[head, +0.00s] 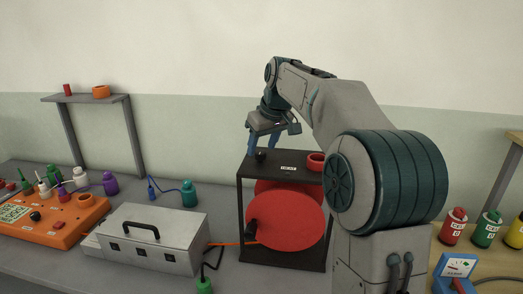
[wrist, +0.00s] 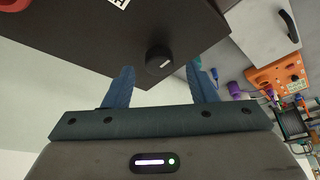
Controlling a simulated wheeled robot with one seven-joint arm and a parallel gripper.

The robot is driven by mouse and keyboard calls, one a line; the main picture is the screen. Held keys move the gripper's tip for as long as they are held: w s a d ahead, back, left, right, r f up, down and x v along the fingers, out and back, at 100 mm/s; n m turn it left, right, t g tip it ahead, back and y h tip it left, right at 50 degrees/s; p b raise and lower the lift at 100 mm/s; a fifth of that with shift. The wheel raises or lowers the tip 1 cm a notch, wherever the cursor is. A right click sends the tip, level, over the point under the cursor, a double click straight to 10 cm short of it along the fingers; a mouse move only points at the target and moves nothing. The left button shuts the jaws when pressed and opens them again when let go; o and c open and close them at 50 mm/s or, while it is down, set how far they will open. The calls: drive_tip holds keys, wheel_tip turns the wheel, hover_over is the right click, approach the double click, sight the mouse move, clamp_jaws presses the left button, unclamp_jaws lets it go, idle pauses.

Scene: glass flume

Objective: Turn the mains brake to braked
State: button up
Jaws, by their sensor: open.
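A black knob (head: 260,155) with a pale mark stands on the top of a black frame (head: 240,215) that holds red discs; I cannot read its label, so I cannot confirm that it is the mains brake. The knob also shows in the wrist view (wrist: 158,60), ahead of and between the blue fingers. My gripper (head: 262,143) is open and empty, just above the frame's top at the knob; in the wrist view its fingertips (wrist: 161,72) lie either side of the knob. I cannot tell whether they touch it.
A red ring (head: 316,161) sits on the frame's top, right of a white label (head: 288,168). Left of the frame are a grey metal case (head: 150,240) and an orange panel (head: 50,222). Coloured bottles (head: 487,229) and a blue meter (head: 457,270) stand at the right.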

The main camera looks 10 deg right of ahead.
drive_tip(key=shift+x, duration=0.9)
drive_tip(key=shift+c, duration=0.3)
drive_tip(key=c, duration=0.9)
